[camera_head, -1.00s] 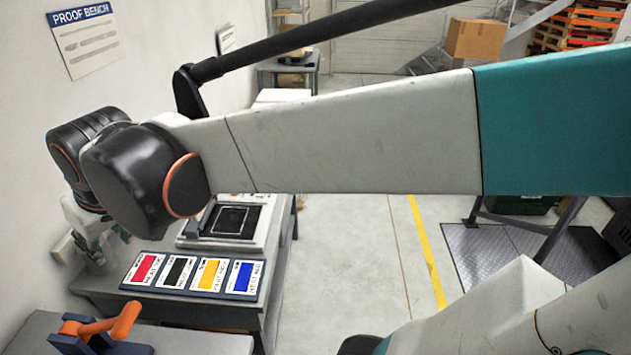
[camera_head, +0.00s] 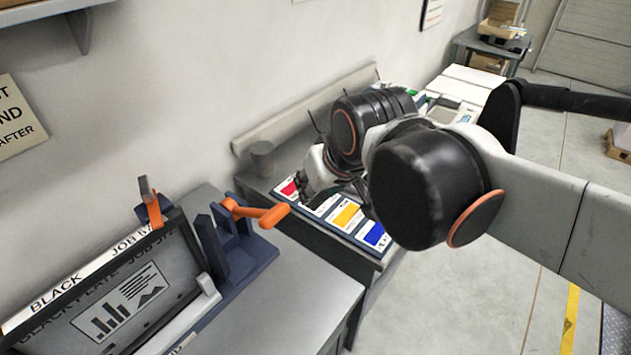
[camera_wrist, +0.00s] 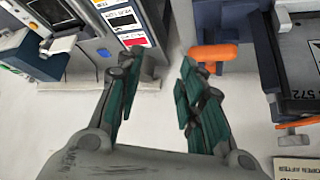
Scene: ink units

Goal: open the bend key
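An orange lever (camera_head: 258,212) sits on a dark blue bracket (camera_head: 232,240) on the grey bench; it also shows in the wrist view (camera_wrist: 214,52), right of my fingers. A second orange piece (camera_head: 152,210) stands at the top edge of a framed black plate (camera_head: 110,300). A similar orange piece (camera_wrist: 293,124) shows at the right in the wrist view. No label tells which orange part is the bend key. My gripper (camera_wrist: 156,65) is open and empty, its fingers apart. In the head view my gripper (camera_head: 312,182) is beyond the lever, over the colour cards, partly hidden by my wrist.
Colour cards, including a yellow one (camera_head: 346,214), lie on the second bench behind the lever. A grey cup (camera_head: 262,158) stands at that bench's wall side. A wall shelf (camera_head: 50,25) hangs at upper left.

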